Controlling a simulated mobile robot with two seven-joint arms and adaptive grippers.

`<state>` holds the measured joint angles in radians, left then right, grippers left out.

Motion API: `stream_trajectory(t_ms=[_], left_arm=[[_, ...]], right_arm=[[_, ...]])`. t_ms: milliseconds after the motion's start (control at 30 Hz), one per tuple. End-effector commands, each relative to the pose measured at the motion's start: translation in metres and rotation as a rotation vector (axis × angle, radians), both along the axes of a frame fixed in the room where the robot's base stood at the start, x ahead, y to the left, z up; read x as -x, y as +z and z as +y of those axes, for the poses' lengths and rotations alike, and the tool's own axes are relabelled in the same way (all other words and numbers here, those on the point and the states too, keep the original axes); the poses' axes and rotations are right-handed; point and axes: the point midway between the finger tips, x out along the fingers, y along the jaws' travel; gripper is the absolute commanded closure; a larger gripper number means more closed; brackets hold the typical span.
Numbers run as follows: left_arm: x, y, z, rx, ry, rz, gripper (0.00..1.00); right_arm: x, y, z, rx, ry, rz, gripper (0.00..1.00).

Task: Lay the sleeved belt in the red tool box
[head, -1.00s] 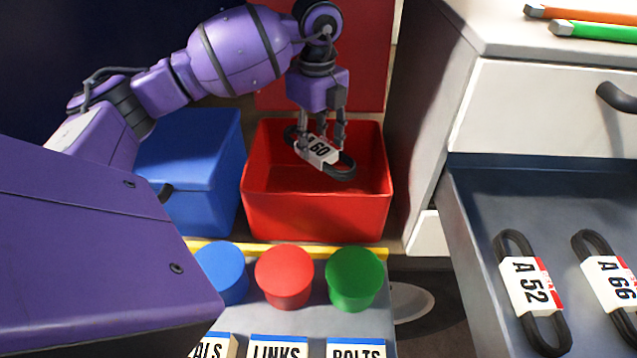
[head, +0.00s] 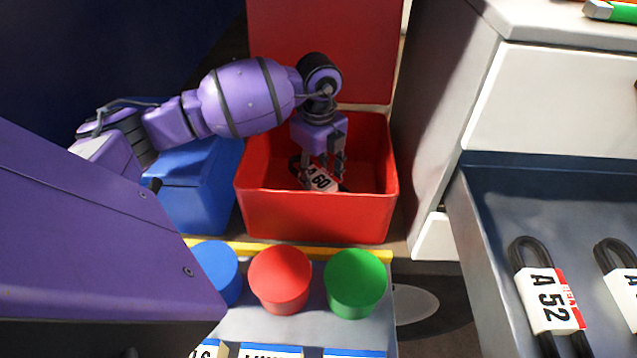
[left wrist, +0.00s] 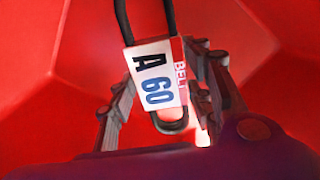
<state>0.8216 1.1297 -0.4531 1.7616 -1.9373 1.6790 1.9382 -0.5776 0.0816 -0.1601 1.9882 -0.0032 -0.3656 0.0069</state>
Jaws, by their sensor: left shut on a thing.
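The sleeved belt (head: 320,179) is a black loop in a white sleeve marked "A 60". My left gripper (head: 322,176) is shut on it and holds it down inside the red tool box (head: 318,217), whose lid stands open behind. The box's front wall hides the lower part of the belt, so I cannot tell whether it touches the floor. In the left wrist view the belt (left wrist: 155,82) lies between the two fingers (left wrist: 160,95), with red walls all around; its sleeve also reads "BELT". My right gripper is not in view.
A closed blue box (head: 205,185) stands left of the red one. Blue, red (head: 280,279) and green (head: 355,283) round lids are in front.

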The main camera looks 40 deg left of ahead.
Motion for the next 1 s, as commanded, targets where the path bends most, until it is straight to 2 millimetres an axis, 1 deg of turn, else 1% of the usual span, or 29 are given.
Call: stream_trajectory(t_ms=[33,100,200,467,600,633,700,733,767,1000], left_arm=[[0.001,-0.010,-0.001,0.001,0.000,0.004,0.85],[0.001,-0.022,-0.001,0.002,0.001,0.005,0.85],[0.000,-0.034,-0.001,0.002,0.000,0.001,0.85],[0.000,-0.036,0.000,0.001,-0.001,0.000,0.85],[0.001,-0.040,0.000,0.001,0.000,0.002,0.85],[0.001,-0.040,0.000,0.001,0.000,0.002,0.50],[0.001,-0.039,0.000,0.001,0.000,0.002,0.41],[0.001,-0.039,0.000,0.001,0.000,0.002,0.37],[0.001,-0.039,0.000,0.001,0.000,0.002,0.35],[0.001,-0.039,0.000,0.001,0.000,0.002,0.35]], right_arm=[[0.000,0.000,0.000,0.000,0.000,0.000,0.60],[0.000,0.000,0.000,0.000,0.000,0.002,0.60],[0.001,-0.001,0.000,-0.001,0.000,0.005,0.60],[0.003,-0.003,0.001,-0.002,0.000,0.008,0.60],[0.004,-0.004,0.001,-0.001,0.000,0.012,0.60],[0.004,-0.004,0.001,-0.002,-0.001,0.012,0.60],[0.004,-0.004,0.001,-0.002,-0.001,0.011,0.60],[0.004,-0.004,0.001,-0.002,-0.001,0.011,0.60],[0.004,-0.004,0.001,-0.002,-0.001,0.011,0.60],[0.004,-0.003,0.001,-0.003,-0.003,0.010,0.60]])
